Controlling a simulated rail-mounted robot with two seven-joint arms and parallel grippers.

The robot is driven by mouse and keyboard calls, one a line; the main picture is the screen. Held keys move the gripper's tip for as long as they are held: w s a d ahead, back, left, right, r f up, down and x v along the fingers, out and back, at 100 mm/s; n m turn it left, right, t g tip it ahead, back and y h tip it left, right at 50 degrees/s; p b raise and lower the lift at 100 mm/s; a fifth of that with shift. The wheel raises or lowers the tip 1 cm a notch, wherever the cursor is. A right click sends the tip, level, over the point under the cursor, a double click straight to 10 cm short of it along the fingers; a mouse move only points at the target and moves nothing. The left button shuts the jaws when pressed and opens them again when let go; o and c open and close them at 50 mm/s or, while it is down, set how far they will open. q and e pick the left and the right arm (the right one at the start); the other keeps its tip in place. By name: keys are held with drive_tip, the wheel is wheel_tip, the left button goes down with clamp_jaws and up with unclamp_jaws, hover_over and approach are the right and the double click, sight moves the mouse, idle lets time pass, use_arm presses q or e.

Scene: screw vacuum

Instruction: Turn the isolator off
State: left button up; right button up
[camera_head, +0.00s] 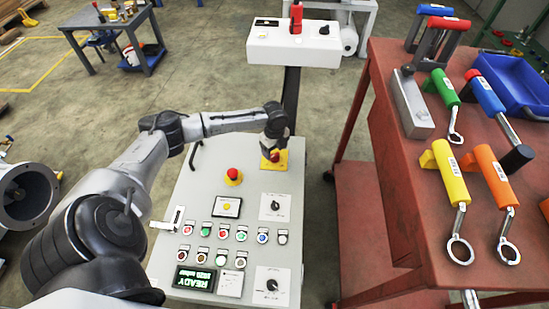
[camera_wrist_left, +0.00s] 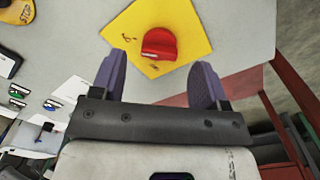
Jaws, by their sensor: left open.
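The isolator is a red rotary knob (camera_wrist_left: 159,44) on a square yellow plate (camera_wrist_left: 190,22), in the wrist view near the top middle. In the head view the yellow plate (camera_head: 282,165) lies at the far right of the grey control panel (camera_head: 200,160), and the knob is mostly hidden by my gripper. My left gripper (camera_wrist_left: 158,76) is open and empty. Its two purple-grey fingers point at the plate, with the knob lying beyond the gap between them. It also shows in the head view (camera_head: 273,150), over the plate. I cannot tell whether a finger touches the plate. My right gripper is not in view.
A red emergency stop button (camera_head: 233,174) on a yellow base sits left of the isolator. Several small push buttons, dials and a green lit display (camera_head: 196,279) lie nearer. A red table (camera_head: 398,190) with coloured tools stands at the right. A white box (camera_head: 294,45) rises behind.

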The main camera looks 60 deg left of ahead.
sight(274, 155)
use_arm(q)
wheel_tip(274, 155, down, 2)
drive_tip(key=shift+f+b, duration=0.1)
drive_tip(key=shift+b, duration=0.35)
drive_tip(key=shift+f, duration=0.4)
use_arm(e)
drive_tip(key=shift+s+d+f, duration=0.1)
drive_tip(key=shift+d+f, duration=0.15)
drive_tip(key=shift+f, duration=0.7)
